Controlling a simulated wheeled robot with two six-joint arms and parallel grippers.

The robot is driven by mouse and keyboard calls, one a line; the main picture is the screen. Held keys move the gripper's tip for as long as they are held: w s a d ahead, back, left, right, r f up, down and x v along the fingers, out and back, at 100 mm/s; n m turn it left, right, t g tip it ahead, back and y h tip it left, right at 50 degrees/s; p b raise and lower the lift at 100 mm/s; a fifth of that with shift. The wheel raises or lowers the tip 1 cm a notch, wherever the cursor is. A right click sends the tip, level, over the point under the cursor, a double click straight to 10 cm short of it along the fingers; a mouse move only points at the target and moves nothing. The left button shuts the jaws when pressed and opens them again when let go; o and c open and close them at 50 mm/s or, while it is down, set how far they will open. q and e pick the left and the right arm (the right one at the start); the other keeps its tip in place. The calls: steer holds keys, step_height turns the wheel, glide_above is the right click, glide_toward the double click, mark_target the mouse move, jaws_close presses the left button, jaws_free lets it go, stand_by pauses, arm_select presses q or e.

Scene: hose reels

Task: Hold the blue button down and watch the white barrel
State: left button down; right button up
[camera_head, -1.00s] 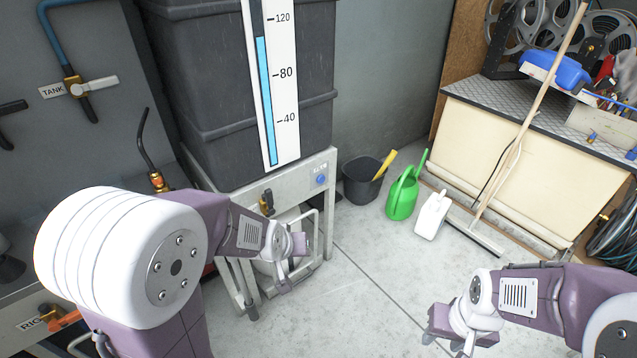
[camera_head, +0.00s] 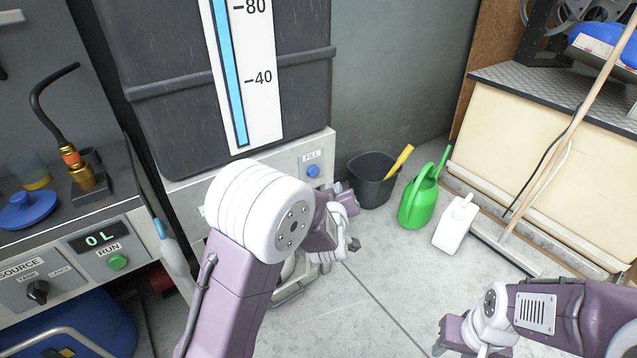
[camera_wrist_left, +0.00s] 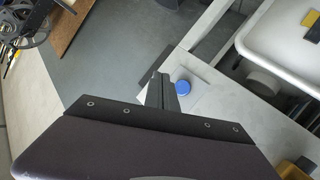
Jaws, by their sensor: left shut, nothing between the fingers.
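The blue button (camera_head: 312,171) is on the grey panel marked FILL, below the dark tank. It also shows in the left wrist view (camera_wrist_left: 182,87), just right of my finger tips. My left gripper (camera_head: 346,242) is in front of the stand, below and right of the button in the head view. In the wrist view its fingers (camera_wrist_left: 158,88) are shut and empty, and a gap to the button seems to show. The white barrel is hardly seen; my left arm covers most of the space under the panel. My right gripper (camera_head: 458,340) is low at the right, its jaws unclear.
The dark tank (camera_head: 165,130) carries a blue level gauge (camera_head: 232,80). A bench at left has a 0 L display (camera_head: 99,239) and green RUN button (camera_head: 118,262). A black bucket (camera_head: 372,180), green watering can (camera_head: 418,202) and white jug (camera_head: 455,224) stand right of the stand.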

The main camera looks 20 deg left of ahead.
mark_target(318, 172)
arm_select(q)
steer(key=shift+s+d+f, duration=0.1)
steer(key=shift+d+f, duration=0.15)
steer(key=shift+f, duration=0.2)
steer(key=shift+s+d+f, duration=0.1)
steer(key=shift+d+f, duration=0.1)
steer(key=shift+f, duration=0.25)
arm_select(e)
steer(key=shift+f, duration=0.6)
arm_select(q)
steer(key=shift+w, duration=0.1)
steer(key=w+a+b, duration=0.1)
steer(key=w+a, duration=0.4)
steer(key=a, duration=0.2)
steer(key=shift+w+b, duration=0.15)
steer(key=shift+b, duration=0.15)
arm_select(e)
steer(key=shift+f, duration=0.55)
arm_select(q)
steer(key=shift+w+a, duration=0.3)
arm_select(e)
steer(key=shift+f, duration=0.1)
arm_select(q)
steer(key=shift+w+a, duration=0.3)
steer(key=shift+a, duration=0.15)
stand_by(2.0)
